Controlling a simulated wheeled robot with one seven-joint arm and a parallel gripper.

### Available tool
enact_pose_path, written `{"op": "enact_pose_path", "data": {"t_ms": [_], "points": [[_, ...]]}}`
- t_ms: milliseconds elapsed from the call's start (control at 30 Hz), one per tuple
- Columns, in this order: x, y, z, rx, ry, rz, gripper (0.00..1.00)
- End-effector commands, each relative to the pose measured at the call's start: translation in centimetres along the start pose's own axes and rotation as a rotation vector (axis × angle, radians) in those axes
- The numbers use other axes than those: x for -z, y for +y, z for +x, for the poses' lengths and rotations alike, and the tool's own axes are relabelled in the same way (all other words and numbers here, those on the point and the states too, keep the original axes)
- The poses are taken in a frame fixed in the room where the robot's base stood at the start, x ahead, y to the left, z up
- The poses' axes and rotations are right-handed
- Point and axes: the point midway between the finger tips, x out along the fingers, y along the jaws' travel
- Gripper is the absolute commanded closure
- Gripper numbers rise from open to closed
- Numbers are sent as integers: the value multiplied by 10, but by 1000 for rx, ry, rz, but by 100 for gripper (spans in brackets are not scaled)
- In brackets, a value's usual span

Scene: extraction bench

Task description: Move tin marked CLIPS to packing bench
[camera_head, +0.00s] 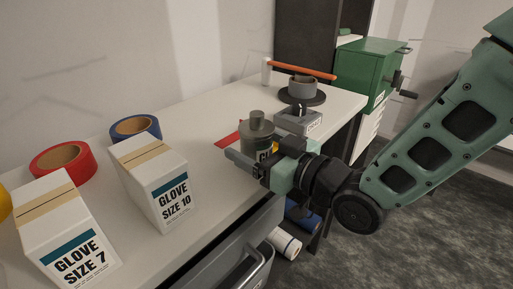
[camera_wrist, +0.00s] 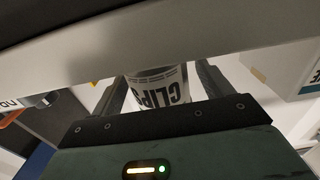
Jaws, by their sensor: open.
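The tin marked CLIPS (camera_head: 257,134) is a grey cylinder with a knob on its lid. It stands upright on the white bench, in the middle of the head view. In the wrist view its CLIPS label (camera_wrist: 158,92) shows upside down between the two fingers. My gripper (camera_head: 262,157) is open at the near side of the tin, with a finger to each side. It also shows in the wrist view (camera_wrist: 160,82). Whether the fingers touch the tin is not clear. My gripper hides the tin's lower part in the head view. I cannot identify the packing bench.
Glove boxes, size 10 (camera_head: 157,182) and size 7 (camera_head: 68,230), stand at left near red tape (camera_head: 63,162) and blue tape (camera_head: 136,128). A grey labelled block (camera_head: 298,121) and an orange-handled tool (camera_head: 305,70) are behind the tin. A green cabinet (camera_head: 365,70) stands beyond.

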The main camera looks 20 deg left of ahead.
Motion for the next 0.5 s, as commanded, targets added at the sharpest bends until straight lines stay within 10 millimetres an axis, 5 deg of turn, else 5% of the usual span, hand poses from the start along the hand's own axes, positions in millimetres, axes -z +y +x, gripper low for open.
{"op": "enact_pose_path", "data": {"t_ms": [67, 300, 500], "points": [[0, 0, 0, 0, 0, 0, 24], [2, 0, 0, 0, 3, -1, 91], [2, 0, 0, 0, 3, -1, 91]]}}
